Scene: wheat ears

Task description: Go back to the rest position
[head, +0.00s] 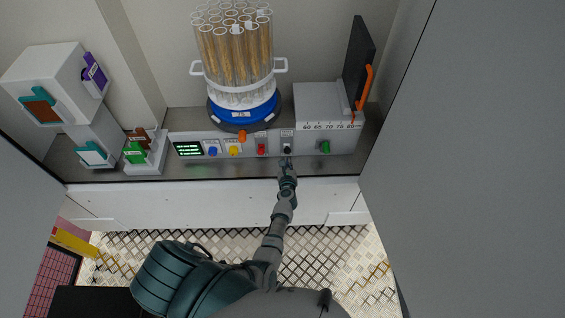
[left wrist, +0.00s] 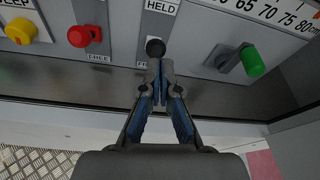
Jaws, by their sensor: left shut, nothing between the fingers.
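My left gripper (head: 287,164) is shut and empty, reaching up to the front of the grey control panel (head: 312,141). In the left wrist view its closed fingertips (left wrist: 160,70) sit just below a black round knob (left wrist: 155,47) under a label reading HELD. I cannot tell whether the tips touch the knob. The knob also shows in the head view (head: 287,149), just beyond the gripper. My right gripper is not in view.
Red (head: 262,149), yellow (head: 234,150), blue (head: 213,151) and green (head: 325,147) controls line the panel. A blue-based holder (head: 243,114) with tubes of wheat ears stands above. A grey wall panel (head: 465,180) closes the right side. Tiled floor lies in front.

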